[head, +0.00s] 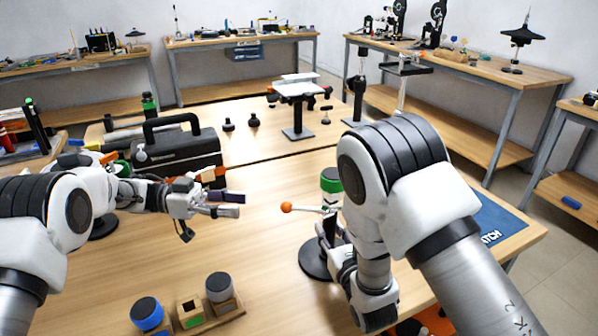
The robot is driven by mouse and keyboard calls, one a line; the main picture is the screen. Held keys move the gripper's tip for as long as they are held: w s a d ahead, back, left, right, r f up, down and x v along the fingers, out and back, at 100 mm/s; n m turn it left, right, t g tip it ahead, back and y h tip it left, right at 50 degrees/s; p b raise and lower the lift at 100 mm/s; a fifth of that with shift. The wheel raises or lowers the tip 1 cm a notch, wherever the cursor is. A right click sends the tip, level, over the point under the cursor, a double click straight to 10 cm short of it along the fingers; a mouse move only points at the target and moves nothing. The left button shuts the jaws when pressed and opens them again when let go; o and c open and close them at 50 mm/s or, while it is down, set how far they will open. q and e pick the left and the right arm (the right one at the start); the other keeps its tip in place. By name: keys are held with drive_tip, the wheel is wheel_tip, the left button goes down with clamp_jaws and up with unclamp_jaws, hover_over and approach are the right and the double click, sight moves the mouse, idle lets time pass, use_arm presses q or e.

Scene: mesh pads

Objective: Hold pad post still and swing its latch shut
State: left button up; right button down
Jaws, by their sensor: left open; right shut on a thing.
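The pad post (331,184) stands upright on the wooden table, with a black top, a green band and a round black base (312,265). Its latch (304,209) is a thin arm with an orange ball end (287,207), sticking out to the left of the post. My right gripper (328,238) is shut on the post low down, below the latch; my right arm partly hides this contact. My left gripper (238,205) is open and empty, left of the orange ball and apart from it.
A black toolbox (175,152) stands behind my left gripper. A wooden holder (222,311) with blue, green and grey-topped pieces is at the front. A blue mat (497,222) lies at the right. A white-topped stand (298,125) is farther back. The table between my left gripper and the holder is clear.

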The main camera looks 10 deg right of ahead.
drive_tip(key=shift+s+f, duration=0.1)
drive_tip(key=shift+f, duration=0.1)
drive_tip(key=c, duration=0.7)
unclamp_jaws()
drive_tip(key=shift+c, duration=0.2)
